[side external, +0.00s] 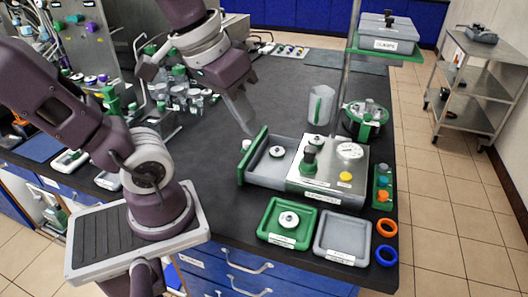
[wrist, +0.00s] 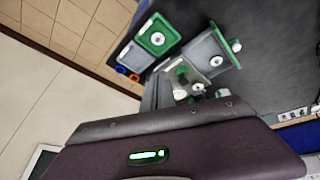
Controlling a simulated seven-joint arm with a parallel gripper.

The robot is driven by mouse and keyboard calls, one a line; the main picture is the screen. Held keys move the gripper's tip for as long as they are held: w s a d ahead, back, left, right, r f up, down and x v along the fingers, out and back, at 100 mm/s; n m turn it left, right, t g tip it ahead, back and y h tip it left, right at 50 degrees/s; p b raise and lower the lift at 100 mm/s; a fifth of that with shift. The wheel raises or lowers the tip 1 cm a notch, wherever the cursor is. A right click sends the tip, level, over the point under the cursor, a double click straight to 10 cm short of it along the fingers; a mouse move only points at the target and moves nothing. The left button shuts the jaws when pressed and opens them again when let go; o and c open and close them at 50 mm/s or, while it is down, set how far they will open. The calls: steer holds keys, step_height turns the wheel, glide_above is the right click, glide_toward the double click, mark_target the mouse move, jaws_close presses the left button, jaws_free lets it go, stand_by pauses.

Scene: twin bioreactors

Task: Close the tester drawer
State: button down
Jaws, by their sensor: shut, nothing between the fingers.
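The tester (side external: 327,170) is a silver box with a gauge, a yellow button and a dark green-topped knob. Its grey drawer (side external: 270,174) sticks out to the left, open, with a green front (side external: 252,157) and a round white-and-dark part (side external: 277,152) inside. My gripper (side external: 248,131) is shut and empty, pointing down near the far end of the green front; I cannot tell whether it touches. In the wrist view the open drawer (wrist: 207,53) and its green front (wrist: 225,46) show, with the tester partly hidden behind my gripper.
A green tray (side external: 268,234) with a white round part and a grey tray (side external: 322,241) lie in front of the tester. A clear jug (side external: 321,106) and a green-handled pot (side external: 366,118) stand behind it. A post rises behind it. The bench left of the drawer is clear.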

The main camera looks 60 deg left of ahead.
steer(key=w+a+f+n+g+h, duration=0.1)
steer(key=w+a+f+n, duration=0.15)
steer(key=a+n, duration=0.4)
steer(key=w+a+f+n+g+h, duration=0.15)
steer(key=w+a+n, duration=0.25)
steer(key=a, duration=0.6)
steer(key=w+a+f+n, duration=0.25)
steer(key=a+n, duration=0.25)
steer(key=a, duration=0.4)
steer(key=s+a+f+n+h, duration=0.1)
steer(key=s+a+f+n, duration=0.15)
steer(key=a+f, duration=0.2)
steer(key=s+a+f+n, duration=0.2)
steer(key=a+f+n, duration=0.1)
steer(key=a, duration=0.3)
steer(key=x, duration=1)
steer(key=shift+s+d+r, duration=0.1)
steer(key=shift+s+d, duration=0.05)
steer(key=shift+d, duration=0.2)
steer(key=shift+w+d+r, duration=0.1)
steer(key=shift+w+d, duration=0.25)
steer(key=shift+d, duration=0.25)
steer(key=shift+w+d+r, duration=0.1)
steer(key=shift+w+d, duration=0.2)
steer(key=shift+d, duration=0.3)
steer(key=shift+w+d, duration=0.25)
steer(key=shift+d, duration=0.25)
